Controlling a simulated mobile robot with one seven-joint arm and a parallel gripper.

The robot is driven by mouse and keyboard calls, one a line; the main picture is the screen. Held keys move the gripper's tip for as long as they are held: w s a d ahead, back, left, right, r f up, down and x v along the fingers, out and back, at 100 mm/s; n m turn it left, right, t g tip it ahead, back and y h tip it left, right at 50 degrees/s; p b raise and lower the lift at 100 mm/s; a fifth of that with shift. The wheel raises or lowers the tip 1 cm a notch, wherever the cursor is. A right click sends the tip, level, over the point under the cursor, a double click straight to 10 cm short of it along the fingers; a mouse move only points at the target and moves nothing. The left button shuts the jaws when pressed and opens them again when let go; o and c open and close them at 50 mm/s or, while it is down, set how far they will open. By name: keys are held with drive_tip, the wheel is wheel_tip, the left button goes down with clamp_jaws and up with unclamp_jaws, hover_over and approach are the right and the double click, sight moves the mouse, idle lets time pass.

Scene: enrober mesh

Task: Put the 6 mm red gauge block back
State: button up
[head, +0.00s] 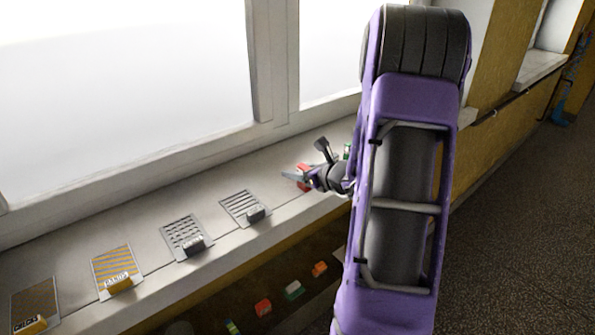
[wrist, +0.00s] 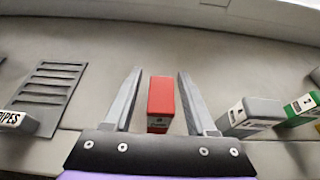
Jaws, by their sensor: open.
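A red block (wrist: 160,97) stands on the pale sill between the two fingers of my gripper (wrist: 160,73) in the wrist view. Its front face has a white label too small to read, so I cannot confirm the 6 mm size. The fingers are open, one on each side of it, with a gap visible on both sides. In the head view the red block (head: 304,169) shows at my gripper (head: 291,176) by the window, partly hidden by the gripper.
A grey block (wrist: 256,112) and a green block (wrist: 303,107) stand close to the right. Several plates with blocks line the sill. Below are a red block (head: 262,307) and an orange one (head: 319,268).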

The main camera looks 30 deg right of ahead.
drive_tip(key=p+v, duration=0.1)
drive_tip(key=v, duration=1.1)
drive_tip(key=shift+f, duration=0.1)
